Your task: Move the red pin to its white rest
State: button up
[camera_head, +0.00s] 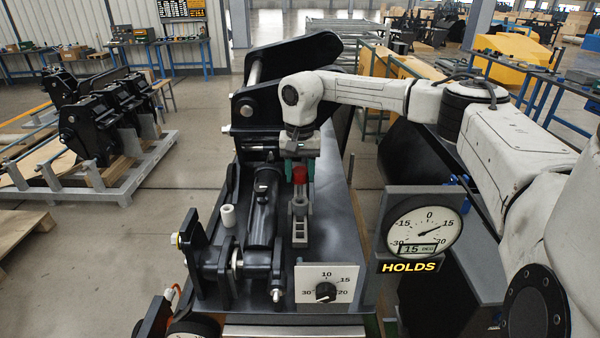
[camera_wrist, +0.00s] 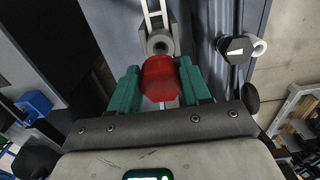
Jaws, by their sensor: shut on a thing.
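The red pin (camera_head: 300,174) is between the green fingers of my gripper (camera_head: 300,168), which is shut on it. A pale grey upright stand (camera_head: 299,222) is just below and in front of the pin on the dark bench. In the wrist view its round, holed end (camera_wrist: 159,44) is just beyond the pin; I cannot tell if they touch. A small white hollow cylinder (camera_head: 228,216) stands to the left. I cannot tell for sure which is the white rest.
A black cylinder linkage (camera_head: 262,215) lies left of the stand, with a large black bracket (camera_head: 285,65) behind. A dial plate (camera_head: 326,284) is at the bench's front edge.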

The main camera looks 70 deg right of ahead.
jog(key=shift+r, duration=0.15)
jog(key=shift+r+p, duration=1.2)
jog(key=shift+r, duration=0.8)
